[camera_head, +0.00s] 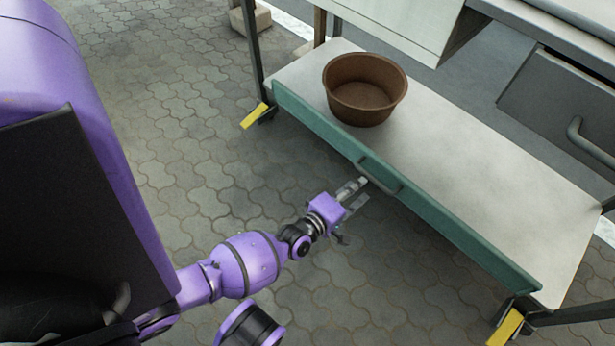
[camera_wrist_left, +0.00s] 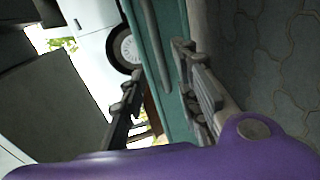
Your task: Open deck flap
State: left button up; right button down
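The deck flap (camera_head: 440,215) is a long green panel along the front edge of the pale lower deck (camera_head: 480,185). Its grey bar handle (camera_head: 380,177) is near the middle of its top edge. My left gripper (camera_head: 361,190) is just in front of the flap, close to the handle's left end. In the left wrist view, its fingers (camera_wrist_left: 155,78) are spread apart, with the green flap (camera_wrist_left: 176,60) and a grey bar, seemingly the handle (camera_wrist_left: 151,45), showing between and beyond them. I cannot tell whether a finger touches it. My right gripper is not in view.
A brown round pot (camera_head: 364,90) stands on the deck behind the flap. A grey drawer with a handle (camera_head: 588,142) is above at the right. Yellow-tipped legs (camera_head: 255,116) stand at the corners. The paved floor (camera_head: 200,120) before the flap is clear.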

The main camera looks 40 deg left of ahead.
aim_at(371, 176)
pick_arm(q)
jog(key=b+x, duration=0.2)
jog(key=x, duration=0.5)
jog(key=shift+w+a+f, duration=0.15)
jog(key=shift+w, duration=0.05)
grip_shut()
